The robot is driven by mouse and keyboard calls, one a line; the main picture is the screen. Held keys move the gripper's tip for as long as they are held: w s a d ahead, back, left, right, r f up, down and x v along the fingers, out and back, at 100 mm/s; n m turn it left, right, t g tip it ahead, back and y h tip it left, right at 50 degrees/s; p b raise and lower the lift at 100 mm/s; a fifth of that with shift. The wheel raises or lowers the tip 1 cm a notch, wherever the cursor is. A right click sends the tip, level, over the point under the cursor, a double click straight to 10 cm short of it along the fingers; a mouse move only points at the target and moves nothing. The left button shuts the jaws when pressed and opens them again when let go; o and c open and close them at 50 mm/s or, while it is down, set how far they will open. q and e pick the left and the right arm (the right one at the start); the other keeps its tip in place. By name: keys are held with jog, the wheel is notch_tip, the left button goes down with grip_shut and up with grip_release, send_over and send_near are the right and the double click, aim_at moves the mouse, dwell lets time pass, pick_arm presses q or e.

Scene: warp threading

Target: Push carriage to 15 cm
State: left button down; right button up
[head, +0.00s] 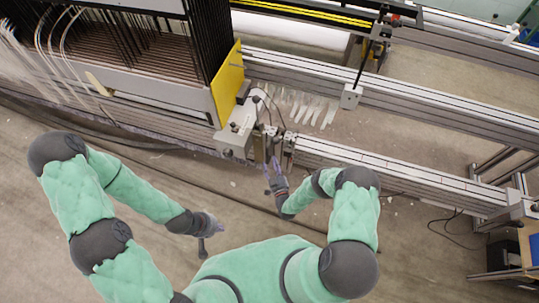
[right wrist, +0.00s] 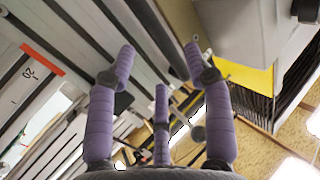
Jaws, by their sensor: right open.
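The carriage (head: 236,134) is a pale grey block on the near rail, beside a yellow plate (head: 228,84). In the right wrist view, a grey block that looks like the carriage (right wrist: 265,35) fills the upper right. My right gripper (head: 268,166) is at the near rail, just right of the carriage. Its purple fingers (right wrist: 160,75) are spread with nothing held between them. I cannot tell whether they touch the carriage. An orange mark with upside-down digits like "20" (right wrist: 36,72) shows on the left. My left gripper (head: 207,235) hangs low, over the floor; its fingers are too small to read.
The near rail (head: 400,174) runs clear to the right of my right gripper. A second rail (head: 430,105) lies behind it, with a small white block (head: 351,96) on a rod. Dark warp frames (head: 140,45) stand at the left. Cables (head: 90,125) lie on the floor.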

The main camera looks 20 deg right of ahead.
aim_at(268, 154)
jog(key=shift+w+b, duration=0.7)
jog(key=shift+w, duration=2.35)
grip_shut()
